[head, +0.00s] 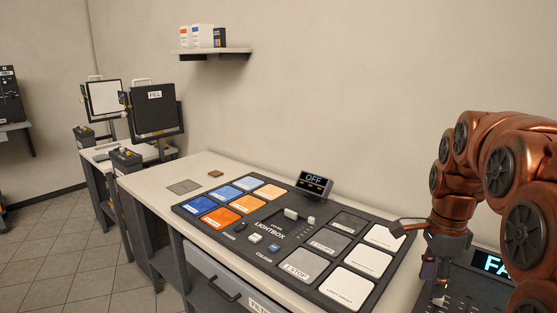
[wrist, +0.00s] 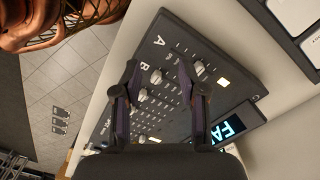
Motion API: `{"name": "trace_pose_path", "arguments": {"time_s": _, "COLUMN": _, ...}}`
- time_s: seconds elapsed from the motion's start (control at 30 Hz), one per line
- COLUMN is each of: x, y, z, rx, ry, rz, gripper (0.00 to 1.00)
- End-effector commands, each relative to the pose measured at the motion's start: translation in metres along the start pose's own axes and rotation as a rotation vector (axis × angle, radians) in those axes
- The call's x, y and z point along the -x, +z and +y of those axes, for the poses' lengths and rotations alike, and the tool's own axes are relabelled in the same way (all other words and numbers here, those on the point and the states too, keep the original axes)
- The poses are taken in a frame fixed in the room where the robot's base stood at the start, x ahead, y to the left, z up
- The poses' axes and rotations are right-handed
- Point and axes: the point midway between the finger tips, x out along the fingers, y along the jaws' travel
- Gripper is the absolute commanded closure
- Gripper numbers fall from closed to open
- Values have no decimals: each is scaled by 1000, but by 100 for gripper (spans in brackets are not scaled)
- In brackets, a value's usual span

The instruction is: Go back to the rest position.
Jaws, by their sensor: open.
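My gripper (wrist: 158,85) is open and empty in the wrist view, its two dark fingers apart above a dark control panel with knobs and a lit screen. In the head view my gripper (head: 436,283) hangs at the right, over the same panel (head: 458,303) at the right end of the counter. I cannot tell from these views how high the fingertips are above the panel. Copper-coloured links of my arm fill the right of the head view and hide part of the panel.
A lightbox board (head: 270,263) with coloured and white tiles lies on the counter left of my gripper. Tiled floor (head: 60,265) is clear.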

Motion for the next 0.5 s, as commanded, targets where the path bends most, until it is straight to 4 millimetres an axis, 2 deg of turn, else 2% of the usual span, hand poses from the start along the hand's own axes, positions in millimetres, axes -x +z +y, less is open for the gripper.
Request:
{"name": "trace_pose_path", "arguments": {"time_s": 0.03, "x": 0, "y": 12, "z": 15, "rx": 91, "ry": 7, "rz": -1, "gripper": 58}}
{"name": "trace_pose_path", "arguments": {"time_s": 0.2, "x": -11, "y": 43, "z": 60, "rx": 410, "ry": 31, "rz": -7, "gripper": 58}}
{"name": "trace_pose_path", "arguments": {"time_s": 0.5, "x": -37, "y": 82, "z": 146, "rx": 969, "ry": 67, "rz": -27, "gripper": 58}}
